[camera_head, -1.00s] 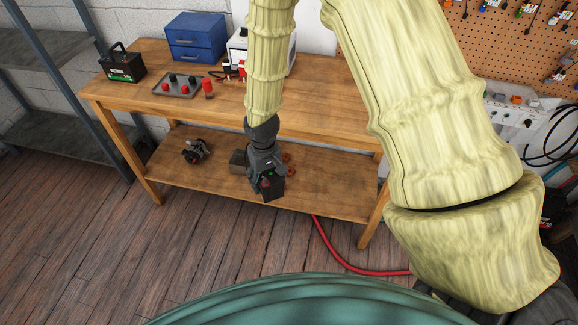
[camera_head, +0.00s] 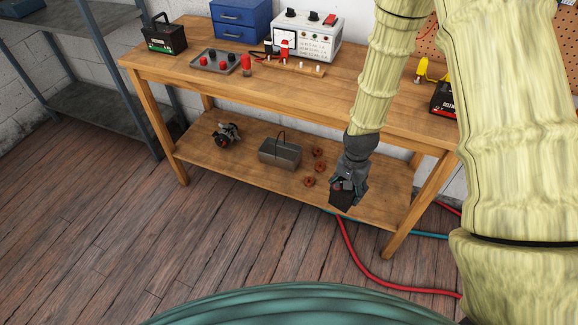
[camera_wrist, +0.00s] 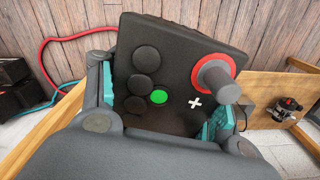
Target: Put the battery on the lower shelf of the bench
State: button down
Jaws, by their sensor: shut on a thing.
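My gripper (camera_head: 349,180) is shut on the battery (camera_head: 341,198), a dark block low at the right part of the bench. In the wrist view the battery (camera_wrist: 168,75) fills the middle, tilted, with round black caps, a green dot, a plus mark and a grey post in a red ring. The lower shelf (camera_head: 245,180) of the bench is a wooden board. The battery overlaps the shelf's front edge in the head view. I cannot tell whether it touches the shelf. Floorboards show behind it in the wrist view.
On the shelf are a small motor-like part (camera_head: 226,134), a grey box with a handle (camera_head: 280,153) and several reddish rings (camera_head: 309,181). Another black battery (camera_head: 164,36) stands on the bench top. A red hose (camera_head: 365,268) lies on the floor. The shelf's left front is clear.

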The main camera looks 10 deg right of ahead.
jog(key=s+d+f+m+b, duration=0.1)
jog(key=d+f+m+b, duration=0.5)
jog(key=f+m+b, duration=0.35)
jog(key=d+f+m+b, duration=0.7)
jog(key=f+m+b, duration=0.1)
jog(key=f+m, duration=0.15)
jog(key=shift+w+d+f+m+b, duration=1.2)
jog(key=shift+w+f+m+b, duration=0.55)
jog(key=shift+f+m+b, duration=0.95)
jog(key=shift+w+d+f+m+b, duration=1.2)
jog(key=shift+w+f+m+b, duration=0.75)
jog(key=shift+m+b, duration=1.4)
jog(key=shift+w+d+f+m+b, duration=1.2)
jog(key=shift+w+f+m+b, duration=0.35)
jog(key=shift+f+m+b, duration=1.4)
jog(key=shift+r, duration=0.4)
jog(key=shift+w, duration=0.1)
